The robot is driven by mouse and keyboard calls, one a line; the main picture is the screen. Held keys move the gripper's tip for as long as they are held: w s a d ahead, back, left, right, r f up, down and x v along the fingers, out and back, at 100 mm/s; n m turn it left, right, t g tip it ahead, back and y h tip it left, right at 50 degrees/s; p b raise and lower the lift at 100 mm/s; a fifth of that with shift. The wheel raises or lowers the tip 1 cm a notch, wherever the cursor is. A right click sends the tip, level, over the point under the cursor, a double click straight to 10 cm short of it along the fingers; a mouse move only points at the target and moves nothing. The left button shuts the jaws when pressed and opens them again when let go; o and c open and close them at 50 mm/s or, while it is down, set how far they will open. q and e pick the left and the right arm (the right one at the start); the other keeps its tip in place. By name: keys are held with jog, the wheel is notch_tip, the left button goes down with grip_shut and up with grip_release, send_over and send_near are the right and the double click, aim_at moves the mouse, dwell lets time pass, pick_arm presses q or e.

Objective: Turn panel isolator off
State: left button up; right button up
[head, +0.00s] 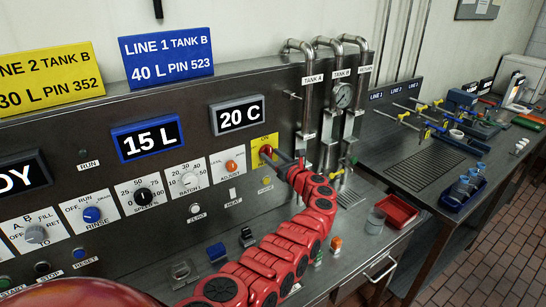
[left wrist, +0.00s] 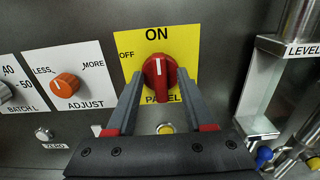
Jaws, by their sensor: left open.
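The panel isolator is a red rotary knob (left wrist: 159,76) on a yellow plate (left wrist: 128,42) marked ON at the top and OFF at the left. Its white line points up toward ON. In the head view the knob (head: 265,152) and its plate (head: 257,141) are on the right part of the steel panel. My left gripper (left wrist: 159,84) is open, with one finger on each side of the knob; I cannot tell if they touch it. In the head view the left gripper (head: 282,160) reaches the plate from the right. My right gripper is not in view.
The orange ADJUST knob (left wrist: 65,85) is left of the yellow plate. A yellow button (left wrist: 165,128) is below it. Pipes with a gauge (head: 343,96) rise at the right. A red tray (head: 397,211) and a glass beaker (head: 375,219) stand on the bench.

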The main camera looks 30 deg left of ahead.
pick_arm(q)
grip_shut()
dwell(0.4)
jog(key=n+b, duration=0.2)
jog(key=n, duration=0.1)
jog(key=shift+f, duration=0.1)
jog(key=shift+s+a+f+n+b, duration=0.1)
jog(key=shift+n+b, duration=2.4)
jog(key=shift+b, duration=0.95)
jog(key=shift+s+d+f+n+b, duration=0.1)
jog(key=shift+n+b, duration=2.4)
jog(key=shift+b, duration=0.9)
jog(key=shift+s+a+f+n+b, duration=0.1)
jog(key=shift+n+b, duration=2.4)
jog(key=shift+b, duration=0.95)
